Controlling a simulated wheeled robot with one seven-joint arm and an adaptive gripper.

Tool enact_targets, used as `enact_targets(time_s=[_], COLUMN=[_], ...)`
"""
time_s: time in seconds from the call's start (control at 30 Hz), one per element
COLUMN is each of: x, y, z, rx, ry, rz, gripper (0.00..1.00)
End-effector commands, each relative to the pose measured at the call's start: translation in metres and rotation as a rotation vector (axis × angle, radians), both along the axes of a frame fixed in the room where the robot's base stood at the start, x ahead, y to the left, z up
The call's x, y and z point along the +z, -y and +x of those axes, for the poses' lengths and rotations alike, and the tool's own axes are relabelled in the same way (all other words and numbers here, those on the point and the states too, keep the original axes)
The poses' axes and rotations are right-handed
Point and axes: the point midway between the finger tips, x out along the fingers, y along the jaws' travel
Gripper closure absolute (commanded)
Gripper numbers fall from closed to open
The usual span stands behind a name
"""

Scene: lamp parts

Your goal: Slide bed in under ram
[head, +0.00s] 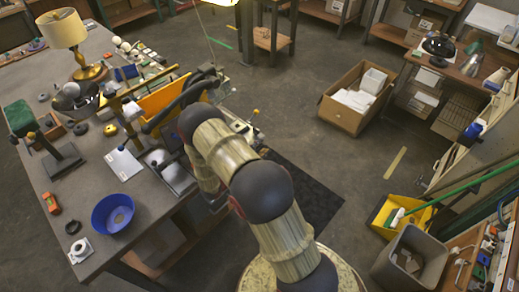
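A bench press-like device stands at the right edge of the grey workbench (95,195), with a yellow-orange panel (163,98), a long dark bar (178,103) and a tan post (122,112). I cannot clearly tell which part is the ram. A flat dark-grey plate (178,178) at its near side, by the bench edge, may be the bed; my arm partly covers this area. My arm reaches up from the bottom of the head view and bends down beside the device. My gripper is hidden behind my arm, so its fingers and any hold do not show.
A pale plate (123,164), a blue bowl (113,214), a dark stand (62,160) and a lamp (64,32) occupy the bench. A cardboard box (345,115), a yellow dustpan (393,217) and a grey bin (411,262) stand on the floor. The middle floor is clear.

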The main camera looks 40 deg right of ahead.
Motion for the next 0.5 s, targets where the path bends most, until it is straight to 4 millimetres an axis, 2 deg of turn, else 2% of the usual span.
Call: enact_targets(time_s=[0.17, 0.5], x=[0.0, -0.0002], y=[-0.0002, -0.0004], z=[0.0, -0.0001], rx=[0.0, -0.001], ry=[0.0, 0.0], rz=[0.0, 0.001], gripper=[0.73, 0.93])
